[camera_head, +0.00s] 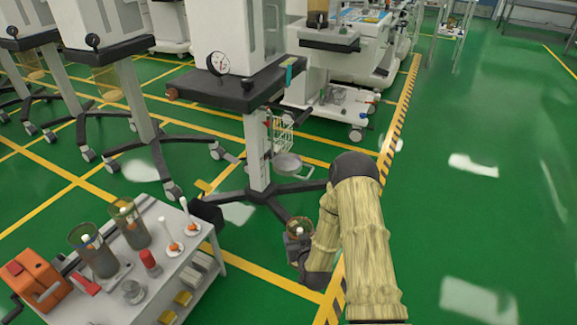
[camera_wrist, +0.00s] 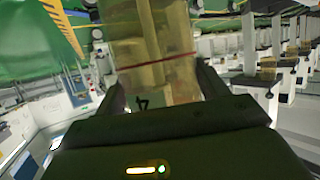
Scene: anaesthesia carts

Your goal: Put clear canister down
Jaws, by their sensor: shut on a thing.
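The clear canister (camera_wrist: 160,70) is a see-through, yellowish cylinder with a red line around it. It fills the middle of the wrist view between the two fingers of my gripper (camera_wrist: 165,88), which is shut on it. In the head view my gripper (camera_head: 298,240) shows at the end of my arm, with the canister's round top (camera_head: 299,227) at it. They are over the green floor, to the right of the low white cart and in front of a wheeled stand. The canister's lower part is hidden by the gripper in the head view.
The low white cart (camera_head: 150,306) at the lower left bears two similar canisters (camera_head: 95,252) (camera_head: 130,224), a red-orange device (camera_head: 38,280) and small parts. A wheeled stand (camera_head: 259,150) with dark feet is behind my gripper. Open green floor (camera_head: 480,220) lies to the right.

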